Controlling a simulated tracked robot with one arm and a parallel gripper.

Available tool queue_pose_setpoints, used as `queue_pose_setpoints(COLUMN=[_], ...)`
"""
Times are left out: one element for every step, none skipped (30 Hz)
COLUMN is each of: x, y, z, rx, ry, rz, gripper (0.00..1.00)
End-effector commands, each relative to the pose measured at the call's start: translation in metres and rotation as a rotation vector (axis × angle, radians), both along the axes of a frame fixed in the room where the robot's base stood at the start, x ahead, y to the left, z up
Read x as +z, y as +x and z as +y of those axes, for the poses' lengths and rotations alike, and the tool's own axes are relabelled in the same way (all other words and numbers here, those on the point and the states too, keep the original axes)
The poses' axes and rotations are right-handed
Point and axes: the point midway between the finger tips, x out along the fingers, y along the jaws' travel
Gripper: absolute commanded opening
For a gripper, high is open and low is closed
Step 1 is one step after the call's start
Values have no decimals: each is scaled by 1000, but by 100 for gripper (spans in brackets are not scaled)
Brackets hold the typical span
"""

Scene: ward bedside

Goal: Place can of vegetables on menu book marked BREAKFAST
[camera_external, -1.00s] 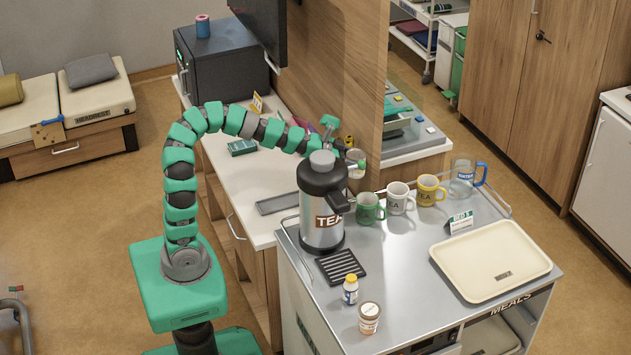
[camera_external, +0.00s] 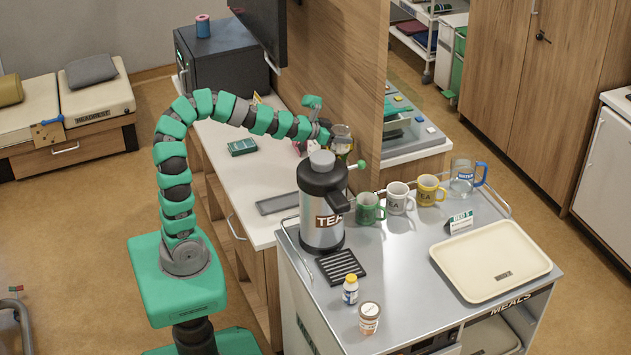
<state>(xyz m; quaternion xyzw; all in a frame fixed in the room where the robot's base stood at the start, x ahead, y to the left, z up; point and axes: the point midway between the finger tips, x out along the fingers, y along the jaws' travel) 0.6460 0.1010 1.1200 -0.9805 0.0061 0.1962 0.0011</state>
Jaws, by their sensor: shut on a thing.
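My gripper (camera_external: 328,138) is at the end of the arched arm, above and behind the tea flask, near the wood partition. It is shut on a small cylinder, which looks like the can of vegetables (camera_external: 343,142); its label is too small to read. The can is held up in front of the partition, and the fingers are partly hidden. A small dark green flat item (camera_external: 242,147) lies on the white counter under the arm. I cannot tell whether it is the menu book marked BREAKFAST; no such lettering is readable.
The steel TEA flask (camera_external: 322,210) stands on the meals trolley (camera_external: 405,275), close below the gripper. Green, white and yellow mugs and a water jug (camera_external: 463,178) line the trolley's back. A cream tray (camera_external: 492,260) is at right. A grey tray (camera_external: 278,203) lies on the counter (camera_external: 225,165).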

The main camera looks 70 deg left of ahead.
Motion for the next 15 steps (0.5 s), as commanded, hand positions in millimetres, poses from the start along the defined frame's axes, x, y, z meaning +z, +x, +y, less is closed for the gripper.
queue_pose_setpoints(x=[12, 17, 22, 26, 30, 36, 40, 39, 30, 27, 24, 20, 17, 14, 10], y=[-1, -2, -3, -4, -5, -6, -7, -8, -7, -7, -7, -7, -7, -7, -8], z=[11, 17, 24, 29, 34, 40, 45, 50, 57, 62, 69, 77, 83, 90, 100], rx=[28, 45, 64, 79, 93, 110, 125, 141, 168, 188, 211, 242, 263, 286, 321], ry=[5, 4, 2, 4, 4, 4, 2, 1, -1, -2, -1, 0, 0, 0, 1], rz=[-2, -3, -2, -2, -2, -3, -4, -3, -1, 0, 0, -1, 0, 0, -1], gripper=[28, 28, 28, 28, 28, 28, 28, 28, 28, 28, 28, 28, 28, 28, 28])
